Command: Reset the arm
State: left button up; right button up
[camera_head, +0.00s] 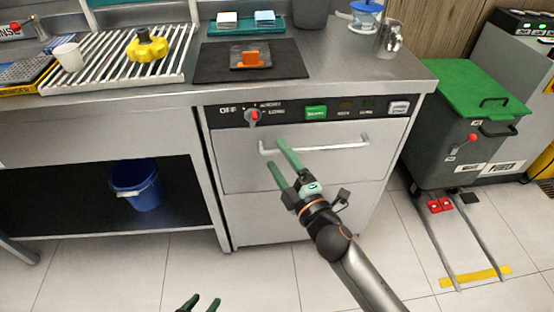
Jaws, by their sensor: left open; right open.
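My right gripper (276,152) is on an arm coming in from the lower right. Its two green fingers are apart and nothing shows between them. It is in front of the steel machine (235,160), near the left end of the horizontal handle (330,145); whether a finger touches the handle or the panel I cannot tell. My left gripper (205,300) shows only as two green fingertips at the bottom edge, apart and with nothing visible between them, over the tiled floor. The rest of the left arm is out of view.
An orange item (250,59) lies on the black mat (290,70). A blue bucket (137,187) is on the lower shelf. A green-lidded bin (470,90) stands right.

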dwell(0.5)
jog(key=s+d+f+m+g+h, duration=0.2)
jog(key=s+d+f+m+g, duration=0.25)
jog(key=s+f+m, duration=0.5)
jog(key=s+d+f+m+g+h, duration=0.4)
jog(key=s+f+m, duration=0.3)
jog(key=s+f, duration=0.5)
pick_arm(q)
notch_tip(320, 180, up, 14)
jog(key=s+a+p, duration=0.1)
jog(key=a+p, duration=0.1)
jog(key=p, duration=1.6)
jog(key=shift+s+a+f+n+y, duration=0.2)
jog(key=shift+a+f+n+y, duration=0.05)
jog(key=shift+a+n+y, duration=0.15)
pick_arm(e)
jog(key=s+d+r, duration=0.1)
jog(key=r, duration=0.6)
jog(key=s+d+r+m, duration=0.1)
jog(key=d+r, duration=0.1)
jog(key=r, duration=0.5)
jog(key=shift+s+y, duration=0.4)
pick_arm(q)
jog(key=shift+f, duration=0.1)
jog(key=shift+d, duration=0.1)
